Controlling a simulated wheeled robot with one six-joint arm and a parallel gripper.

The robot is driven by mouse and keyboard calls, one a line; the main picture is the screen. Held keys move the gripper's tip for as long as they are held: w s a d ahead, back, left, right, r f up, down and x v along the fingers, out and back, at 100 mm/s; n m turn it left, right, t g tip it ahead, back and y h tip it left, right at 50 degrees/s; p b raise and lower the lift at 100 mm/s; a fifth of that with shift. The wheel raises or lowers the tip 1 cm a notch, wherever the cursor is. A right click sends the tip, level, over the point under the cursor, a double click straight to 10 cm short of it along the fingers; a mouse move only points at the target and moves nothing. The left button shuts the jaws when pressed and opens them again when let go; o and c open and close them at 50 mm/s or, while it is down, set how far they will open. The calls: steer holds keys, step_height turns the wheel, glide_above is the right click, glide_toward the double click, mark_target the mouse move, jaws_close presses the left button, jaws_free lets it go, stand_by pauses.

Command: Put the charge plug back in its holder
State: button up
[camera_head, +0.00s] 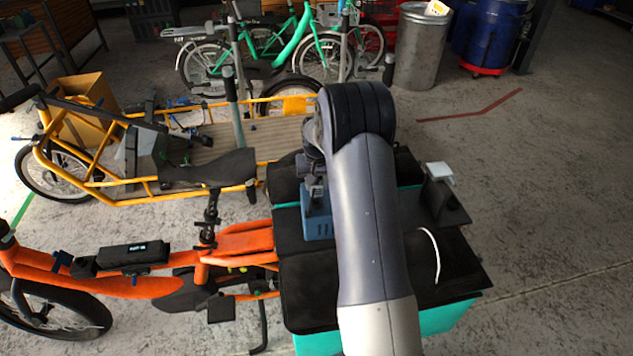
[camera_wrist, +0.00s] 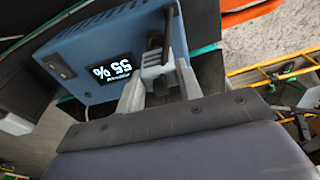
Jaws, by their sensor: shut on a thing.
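The blue charger box (camera_head: 317,222) stands on the black top of the orange bike's rear cargo box, partly behind my arm. In the wrist view the charger (camera_wrist: 85,50) shows a lit "55 %" display, upside down, and a dark switch. My gripper (camera_wrist: 158,72) is shut on a small grey and dark piece, apparently the charge plug (camera_wrist: 155,58), close beside the charger's face. A dark bar or cable rises from it. In the head view my gripper (camera_head: 311,170) is above the charger, and the plug is too small to make out. I cannot tell which part is the holder.
A black stand with a white block (camera_head: 439,174) is on the cargo top to the right. A thin white cable (camera_head: 436,255) lies there too. The orange bike (camera_head: 130,285) extends left. A yellow cargo bike (camera_head: 130,195) is behind. Floor at right is clear.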

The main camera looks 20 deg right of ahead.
steer(key=shift+f+b, duration=0.8)
steer(key=shift+f, duration=0.4)
steer(key=o, duration=1.1)
steer(key=shift+o, duration=0.2)
step_height(320, 180, up, 11)
steer(key=s, duration=0.1)
steer(key=shift+s+a+f, duration=0.15)
steer(key=shift+s+a, duration=0.1)
steer(key=shift+s, duration=0.05)
